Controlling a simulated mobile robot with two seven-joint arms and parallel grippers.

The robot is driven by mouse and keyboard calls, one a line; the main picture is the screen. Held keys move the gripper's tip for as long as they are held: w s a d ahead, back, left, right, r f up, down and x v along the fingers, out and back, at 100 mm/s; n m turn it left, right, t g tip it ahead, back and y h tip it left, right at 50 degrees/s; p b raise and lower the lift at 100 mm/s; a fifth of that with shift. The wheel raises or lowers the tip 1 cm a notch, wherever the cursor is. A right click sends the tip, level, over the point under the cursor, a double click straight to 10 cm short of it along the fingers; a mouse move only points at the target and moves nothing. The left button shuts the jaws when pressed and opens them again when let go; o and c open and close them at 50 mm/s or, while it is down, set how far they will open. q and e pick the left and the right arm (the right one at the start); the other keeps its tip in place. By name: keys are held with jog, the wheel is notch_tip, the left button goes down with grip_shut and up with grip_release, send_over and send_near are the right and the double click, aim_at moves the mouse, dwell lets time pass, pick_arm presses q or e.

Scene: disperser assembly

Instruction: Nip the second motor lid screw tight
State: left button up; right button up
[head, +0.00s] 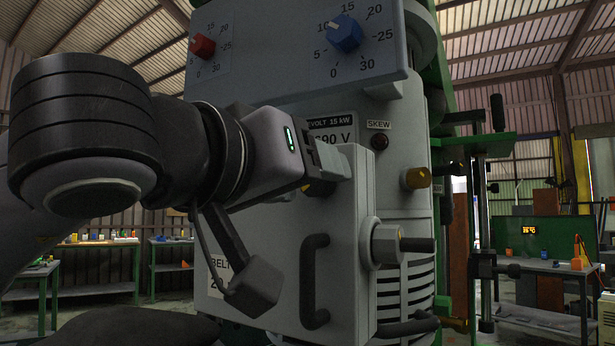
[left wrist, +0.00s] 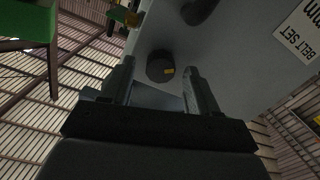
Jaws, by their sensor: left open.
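The grey motor lid (head: 347,200) stands upright on the front of the machine, with a dark handle (head: 315,282) on it. My right gripper is not in view.
Above is a panel with a red knob (head: 202,46) and a blue knob (head: 344,33). A brass-coloured knob (head: 416,178) and a hex fitting with a dark rod (head: 385,243) stick out at the right. Workbenches stand farther back on both sides.

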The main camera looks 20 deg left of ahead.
pick_arm(q)
jog(key=v, duration=0.6)
jog(key=shift+s+b, duration=0.35)
jog(key=shift+b, duration=0.1)
jog(key=shift+a, duration=0.1)
